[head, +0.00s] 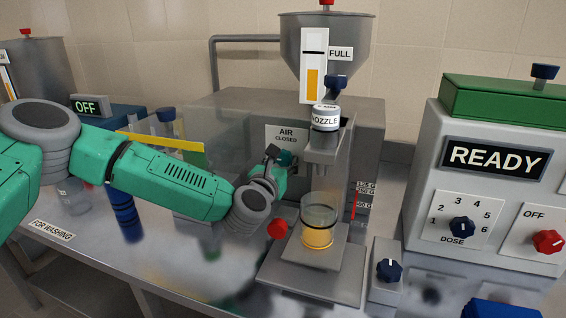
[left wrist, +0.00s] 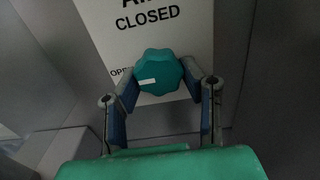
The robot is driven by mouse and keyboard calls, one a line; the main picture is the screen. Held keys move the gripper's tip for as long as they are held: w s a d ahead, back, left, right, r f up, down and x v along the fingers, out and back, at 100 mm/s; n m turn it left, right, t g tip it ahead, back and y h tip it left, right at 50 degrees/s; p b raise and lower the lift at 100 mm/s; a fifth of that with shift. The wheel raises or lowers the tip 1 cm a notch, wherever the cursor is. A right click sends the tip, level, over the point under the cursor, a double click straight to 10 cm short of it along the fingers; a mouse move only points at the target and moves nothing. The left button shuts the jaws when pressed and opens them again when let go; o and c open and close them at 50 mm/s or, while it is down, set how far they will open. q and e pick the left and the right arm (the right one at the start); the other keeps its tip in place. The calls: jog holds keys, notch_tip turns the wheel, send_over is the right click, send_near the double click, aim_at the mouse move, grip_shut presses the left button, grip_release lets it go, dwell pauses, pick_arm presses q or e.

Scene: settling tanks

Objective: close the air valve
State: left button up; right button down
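The air valve (left wrist: 162,76) is a teal lobed knob on a grey wall, under a white sign (left wrist: 150,18) reading CLOSED at the top and OPEN, partly hidden, at the left. A white mark on the knob points left, toward OPEN. In the left wrist view, my left gripper (left wrist: 160,67) has one finger on each side of the knob, with the fingertips against its rim. In the head view, my left gripper (head: 278,164) reaches the AIR sign (head: 287,135) and mostly hides the knob. My right gripper is not in view.
The nozzle stand (head: 325,150) is just right of my left gripper, with a beaker of yellow liquid (head: 318,236) beneath. A red knob (head: 277,229) is below my wrist. A clear panel and blue-capped bottle (head: 166,122) stand behind my arm. The READY box (head: 490,165) is at right.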

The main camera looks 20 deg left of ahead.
pick_arm(q)
jog(key=shift+m, duration=0.4)
jog(key=m+b, duration=0.1)
jog(key=m, duration=0.1)
jog(key=shift+a+m, duration=0.1)
jog(key=shift+m, duration=0.3)
jog(key=m, duration=0.4)
jog(key=shift+m, duration=0.3)
jog(key=m, duration=0.4)
jog(key=shift+a+r+m, duration=0.1)
jog(key=shift+m, duration=0.2)
jog(key=m, duration=0.4)
jog(key=shift+m, duration=0.3)
jog(key=shift+s, duration=0.1)
jog(key=shift+f+m, duration=0.2)
jog(key=shift+m, duration=0.2)
jog(key=o, duration=1.2)
jog(key=shift+c, duration=0.2)
jog(key=shift+r, duration=0.15)
